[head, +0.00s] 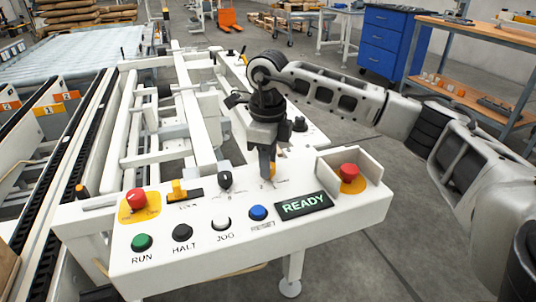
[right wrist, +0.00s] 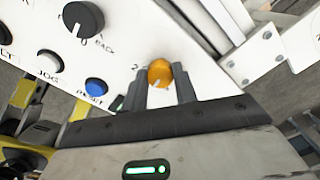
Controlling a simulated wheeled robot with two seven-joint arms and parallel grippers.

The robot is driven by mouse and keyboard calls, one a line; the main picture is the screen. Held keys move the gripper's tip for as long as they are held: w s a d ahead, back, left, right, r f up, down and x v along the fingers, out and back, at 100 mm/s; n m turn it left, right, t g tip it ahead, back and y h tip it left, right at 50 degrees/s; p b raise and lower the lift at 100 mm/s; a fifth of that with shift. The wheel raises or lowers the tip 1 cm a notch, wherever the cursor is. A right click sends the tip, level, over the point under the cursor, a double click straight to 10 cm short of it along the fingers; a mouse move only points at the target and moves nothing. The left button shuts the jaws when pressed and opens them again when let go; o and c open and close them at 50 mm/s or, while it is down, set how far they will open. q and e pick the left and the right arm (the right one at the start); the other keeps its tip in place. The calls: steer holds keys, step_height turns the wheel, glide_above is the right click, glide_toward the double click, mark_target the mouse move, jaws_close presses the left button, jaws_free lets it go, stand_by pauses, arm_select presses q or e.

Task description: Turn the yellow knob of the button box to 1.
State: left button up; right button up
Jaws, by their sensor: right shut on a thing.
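The button box (head: 215,249) is a white sloped panel in front of me. My right gripper (head: 267,172) points down at its rear part, shut on the yellow knob (head: 273,170), which it mostly hides in the head view. In the right wrist view the round orange-yellow knob (right wrist: 160,71) sits between the two dark fingers of my right gripper (right wrist: 162,85). A pale pointer mark shows on the knob's near side, and a printed 2 stands left of it. The other numbers are hidden or too small to read. My left gripper is not in view.
Near the knob are a black selector (head: 225,180), a blue RESET button (head: 258,212) and a lit READY display (head: 304,205). A red emergency button (head: 349,172) stands in a shroud at right. Another red button (head: 137,199) and a yellow switch (head: 178,189) are left.

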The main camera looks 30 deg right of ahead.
steer(key=shift+m, duration=0.7)
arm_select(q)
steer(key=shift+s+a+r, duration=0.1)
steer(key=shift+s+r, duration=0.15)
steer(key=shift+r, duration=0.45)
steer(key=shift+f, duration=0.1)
arm_select(e)
steer(key=o, duration=1)
steer(key=shift+c, duration=0.2)
